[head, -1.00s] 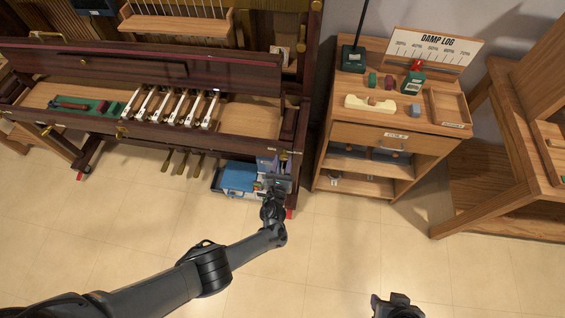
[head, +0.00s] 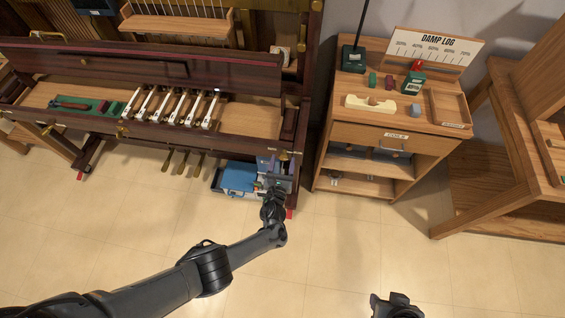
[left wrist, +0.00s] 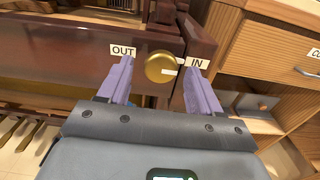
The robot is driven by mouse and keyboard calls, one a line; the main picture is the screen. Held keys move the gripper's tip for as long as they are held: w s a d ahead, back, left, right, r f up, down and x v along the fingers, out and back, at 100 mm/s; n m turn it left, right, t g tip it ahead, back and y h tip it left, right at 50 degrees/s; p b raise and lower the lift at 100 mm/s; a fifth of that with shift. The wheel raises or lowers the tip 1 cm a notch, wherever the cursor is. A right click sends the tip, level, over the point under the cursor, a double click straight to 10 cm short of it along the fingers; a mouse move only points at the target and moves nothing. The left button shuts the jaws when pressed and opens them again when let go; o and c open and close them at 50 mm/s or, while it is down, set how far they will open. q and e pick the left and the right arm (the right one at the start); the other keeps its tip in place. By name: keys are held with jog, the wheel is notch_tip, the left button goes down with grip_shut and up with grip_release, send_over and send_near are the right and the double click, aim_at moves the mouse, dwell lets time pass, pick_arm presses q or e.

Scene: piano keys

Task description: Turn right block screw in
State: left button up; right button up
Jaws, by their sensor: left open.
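The right block screw shows as a round brass knob (left wrist: 160,67) on the dark red wooden block in the left wrist view. Its white mark points right, towards the IN label (left wrist: 198,63); the OUT label (left wrist: 123,51) is on its left. My left gripper (left wrist: 158,82) is open, with one purple finger on each side of the knob and visible gaps to it. In the head view, my left gripper (head: 273,168) is at the right end of the piano's keybed and the screw is hard to make out. My right gripper (head: 397,305) is at the bottom edge, its jaws unclear.
The piano keybed holds several white keys (head: 172,106) and a green tray (head: 85,105). A blue box (head: 239,177) sits below its right end. A wooden cabinet (head: 395,140) stands to the right. The floor in front is clear.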

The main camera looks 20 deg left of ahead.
pick_arm(q)
jog(key=p+v, duration=0.4)
jog(key=v, duration=0.6)
jog(key=shift+s, duration=0.4)
